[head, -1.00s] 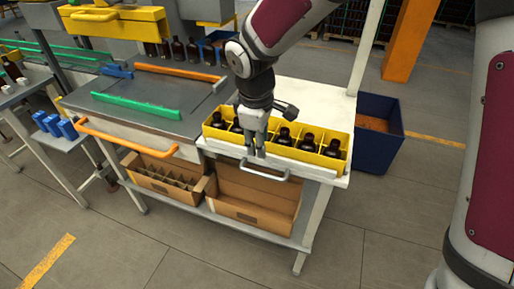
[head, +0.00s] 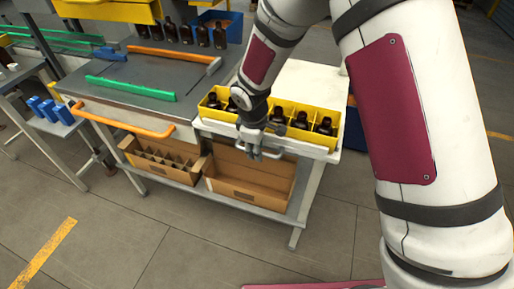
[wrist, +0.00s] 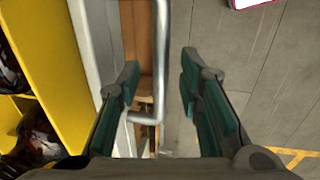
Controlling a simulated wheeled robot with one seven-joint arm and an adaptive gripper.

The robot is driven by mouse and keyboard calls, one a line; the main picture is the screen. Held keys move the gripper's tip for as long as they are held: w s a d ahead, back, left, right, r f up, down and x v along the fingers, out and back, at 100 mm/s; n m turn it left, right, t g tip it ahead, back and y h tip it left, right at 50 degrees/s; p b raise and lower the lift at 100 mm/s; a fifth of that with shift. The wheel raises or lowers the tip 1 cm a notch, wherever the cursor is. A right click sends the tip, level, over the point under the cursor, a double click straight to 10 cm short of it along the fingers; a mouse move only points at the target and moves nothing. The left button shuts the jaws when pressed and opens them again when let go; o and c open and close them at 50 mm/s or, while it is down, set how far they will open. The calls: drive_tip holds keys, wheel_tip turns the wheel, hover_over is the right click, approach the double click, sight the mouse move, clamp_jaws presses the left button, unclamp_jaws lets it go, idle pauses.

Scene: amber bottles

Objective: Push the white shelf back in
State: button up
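The white shelf (head: 318,151) bears a yellow divided crate (head: 337,132) with several dark amber bottles. A grey bar handle (head: 284,155) runs along the shelf's front. My gripper (head: 251,153) points down at the left part of this handle and hides some of it. In the wrist view my gripper (wrist: 160,68) is open. The handle (wrist: 161,60) passes between its two fingers, with a gap visible on each side. The shelf's edge (wrist: 94,40) lies to the left of the fingers.
Cardboard boxes (head: 252,190) stand on the lower rack under the shelf. An orange handle (head: 120,124) fronts the grey worktop to the left. A dark blue bin (head: 353,125) stands at the right, partly hidden by my arm. The floor in front is clear.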

drive_tip(key=shift+f, duration=0.15)
drive_tip(key=shift+c, duration=0.3)
clamp_jaws()
drive_tip(key=w+b, duration=0.1)
drive_tip(key=w, duration=0.1)
drive_tip(key=w+d+b, duration=0.1)
drive_tip(key=w+b, duration=0.1)
drive_tip(key=w, duration=0.1)
drive_tip(key=shift+w+d+f, duration=0.15)
drive_tip(key=shift+w+d, duration=0.15)
drive_tip(key=shift+d, duration=0.1)
drive_tip(key=shift+w+d+r+b, duration=0.2)
drive_tip(key=shift+w+b, duration=0.1)
drive_tip(key=shift+b, duration=0.1)
drive_tip(key=shift+o, duration=0.3)
unclamp_jaws()
drive_tip(key=shift+w, duration=0.1)
